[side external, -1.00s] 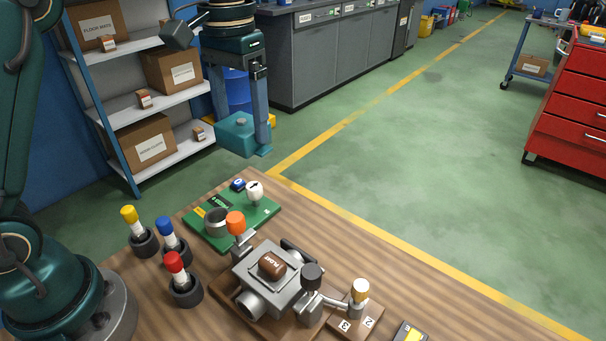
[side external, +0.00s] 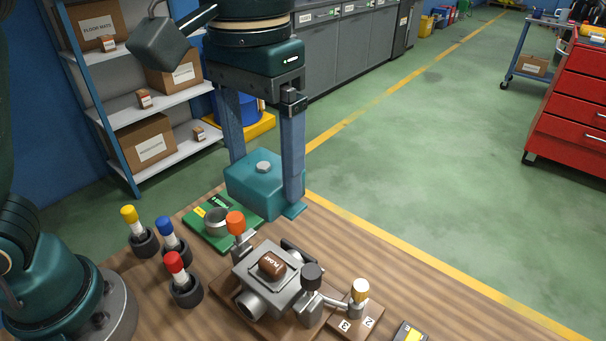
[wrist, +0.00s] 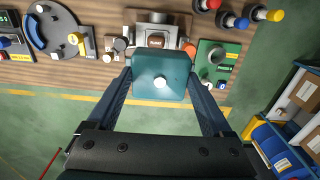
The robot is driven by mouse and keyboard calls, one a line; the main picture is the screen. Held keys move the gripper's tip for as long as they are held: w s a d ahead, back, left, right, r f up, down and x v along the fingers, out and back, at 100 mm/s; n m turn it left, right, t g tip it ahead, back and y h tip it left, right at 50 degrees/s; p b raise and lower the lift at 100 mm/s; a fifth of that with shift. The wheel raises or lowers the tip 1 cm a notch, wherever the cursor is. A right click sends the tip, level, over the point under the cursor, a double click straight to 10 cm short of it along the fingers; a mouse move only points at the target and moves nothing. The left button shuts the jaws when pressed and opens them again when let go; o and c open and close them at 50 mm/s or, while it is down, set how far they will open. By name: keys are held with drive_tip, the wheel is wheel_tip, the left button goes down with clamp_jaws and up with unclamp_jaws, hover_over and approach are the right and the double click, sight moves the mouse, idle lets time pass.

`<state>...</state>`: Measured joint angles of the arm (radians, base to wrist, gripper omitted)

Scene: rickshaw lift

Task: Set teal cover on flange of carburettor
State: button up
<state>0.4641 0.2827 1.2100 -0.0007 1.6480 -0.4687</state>
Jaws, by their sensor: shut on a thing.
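The teal cover (side external: 250,188) is a box-like lid with a pale knob on top. My gripper (side external: 264,203) is shut on it, one finger on each side, and holds it in the air. In the side view it overlaps the far part of the green board. The wrist view shows the cover (wrist: 161,74) between the two fingers. The grey carburettor (side external: 270,285) sits on a wooden base on the bench, with a brown float (side external: 272,265) in its top. The cover is apart from the carburettor, on its far side. In the wrist view the cover partly hides the carburettor (wrist: 168,32).
An orange-capped post (side external: 236,223) and a dark-capped post (side external: 312,277) stand up beside the carburettor. Yellow-, blue- and red-capped pieces (side external: 174,263) stand in dark holders at left. A green board (side external: 198,225) carries a grey ring.

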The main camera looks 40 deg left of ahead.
sight(271, 262)
drive_tip(key=shift+s+d, duration=0.65)
drive_tip(key=shift+s, duration=0.15)
drive_tip(key=f, duration=0.4)
drive_tip(key=shift+w+a, duration=0.15)
drive_tip(key=shift+w, duration=0.05)
drive_tip(key=shift+f, duration=3.8)
drive_tip(key=shift+f, duration=0.4)
drive_tip(key=o, duration=1.2)
drive_tip(key=shift+r, duration=3.5)
